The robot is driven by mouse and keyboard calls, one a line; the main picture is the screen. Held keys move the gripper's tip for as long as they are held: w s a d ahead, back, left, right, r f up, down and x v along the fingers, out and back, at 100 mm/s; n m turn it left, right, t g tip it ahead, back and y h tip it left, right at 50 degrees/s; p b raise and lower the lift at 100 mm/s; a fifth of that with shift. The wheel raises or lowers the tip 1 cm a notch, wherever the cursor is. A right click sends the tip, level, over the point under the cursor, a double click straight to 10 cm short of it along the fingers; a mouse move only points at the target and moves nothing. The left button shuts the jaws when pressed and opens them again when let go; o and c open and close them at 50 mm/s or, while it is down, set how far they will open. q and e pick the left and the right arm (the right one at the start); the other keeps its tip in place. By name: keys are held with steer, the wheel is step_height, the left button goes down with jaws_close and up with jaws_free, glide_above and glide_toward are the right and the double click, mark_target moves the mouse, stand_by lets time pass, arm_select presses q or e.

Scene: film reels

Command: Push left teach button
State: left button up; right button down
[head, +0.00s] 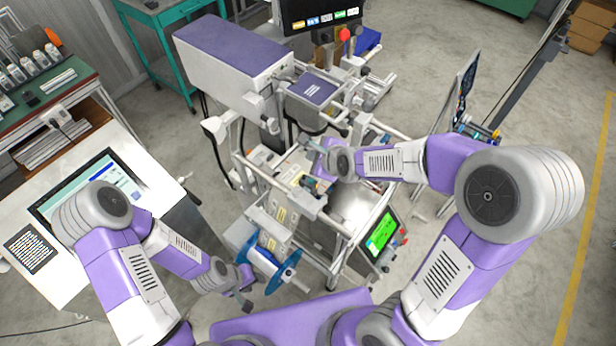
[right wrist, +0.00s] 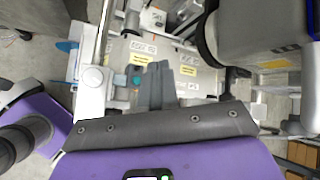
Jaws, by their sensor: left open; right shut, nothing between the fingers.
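A pale machine panel with yellow labels (right wrist: 143,47) lies ahead of my right gripper in the right wrist view. A small teal round button (right wrist: 137,80) sits on it, just left of the fingers; its lettering is too small to read. My right gripper (right wrist: 161,68) is shut and empty, its fingertips over the panel beside the button. I cannot tell whether they touch the panel. In the head view my right arm's wrist hides part of the panel. My left gripper (head: 243,293) is open and empty, low beside the blue reel (head: 268,268).
The machine's metal frame and rails surround the panel. A green-lit screen (head: 381,235) is at its front right, and a purple-topped housing (head: 235,50) stands behind. A white desk with a monitor (head: 100,185) is at the left. Open floor lies at the right.

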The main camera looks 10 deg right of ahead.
steer(key=f, duration=0.1)
steer(key=b, duration=0.7)
glide_above(311, 181)
steer(key=f, duration=0.8)
steer(key=shift+s+d+f, duration=0.1)
steer(key=shift+s, duration=0.3)
arm_select(q)
step_height(311, 181, down, 9)
steer(key=b, duration=0.1)
steer(key=shift+w+f, duration=0.2)
steer(key=shift+w, duration=0.25)
arm_select(e)
steer(key=shift+f, duration=0.45)
arm_select(q)
steer(key=shift+b, duration=0.35)
steer(key=shift+f+b, duration=0.4)
steer(key=shift+f, duration=0.1)
arm_select(e)
steer(key=shift+f, duration=0.4)
